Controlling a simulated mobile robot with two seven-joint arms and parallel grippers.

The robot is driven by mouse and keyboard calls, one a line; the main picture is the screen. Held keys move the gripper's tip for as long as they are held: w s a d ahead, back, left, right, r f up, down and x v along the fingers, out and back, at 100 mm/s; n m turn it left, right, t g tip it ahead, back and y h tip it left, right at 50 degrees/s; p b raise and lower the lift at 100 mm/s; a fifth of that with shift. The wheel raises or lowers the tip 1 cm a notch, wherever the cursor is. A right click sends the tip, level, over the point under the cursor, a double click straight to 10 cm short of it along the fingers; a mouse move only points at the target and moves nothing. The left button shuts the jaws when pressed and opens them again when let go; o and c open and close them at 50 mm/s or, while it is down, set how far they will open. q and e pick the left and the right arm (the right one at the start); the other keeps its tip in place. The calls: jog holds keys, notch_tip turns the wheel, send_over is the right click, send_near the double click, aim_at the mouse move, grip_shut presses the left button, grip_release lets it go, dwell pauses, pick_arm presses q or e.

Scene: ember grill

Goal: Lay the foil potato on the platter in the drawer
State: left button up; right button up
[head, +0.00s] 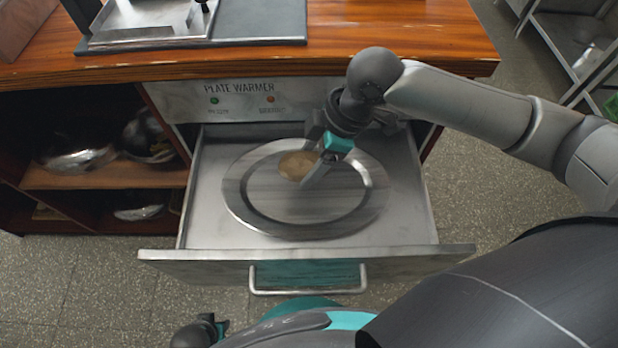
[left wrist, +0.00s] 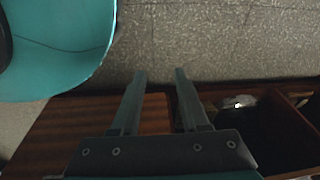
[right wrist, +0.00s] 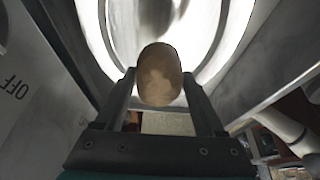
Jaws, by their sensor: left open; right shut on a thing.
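The potato (head: 297,165) is a rounded brownish lump with no clear silver foil showing. My right gripper (right wrist: 158,82) is shut on the potato, which shows between its fingers in the right wrist view (right wrist: 160,70). The round grey metal platter (head: 235,190) lies in the open drawer (head: 408,220). The potato is over the platter's far part; I cannot tell whether it touches. My left gripper (left wrist: 160,76) is open and empty, pointing at the floor and the cabinet's wood. Part of my left arm shows at the bottom of the head view.
The drawer's front panel with its handle (head: 308,291) sticks out toward me. The plate warmer panel (head: 240,100) and wooden counter (head: 400,40) stand behind it. Open shelves (head: 110,178) with shiny items are at left. The platter's near part is bare.

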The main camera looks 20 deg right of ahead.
jog(key=shift+f, duration=0.75)
jog(key=shift+f+b, duration=0.9)
jog(key=shift+f, duration=0.5)
pick_arm(q)
jog(key=shift+w+d+r, duration=0.4)
jog(key=shift+w+r, duration=0.1)
jog(key=shift+r, duration=0.15)
jog(key=shift+w+d+r, duration=0.45)
jog(key=shift+r, duration=0.25)
jog(key=shift+w+d+r, duration=0.4)
jog(key=shift+w+r, duration=0.1)
jog(key=shift+r, duration=0.15)
pick_arm(e)
jog(key=shift+f, duration=0.6)
pick_arm(q)
jog(key=shift+f, duration=0.1)
pick_arm(e)
jog(key=o, duration=1.5)
jog(key=shift+f, duration=0.1)
jog(key=shift+o, duration=0.2)
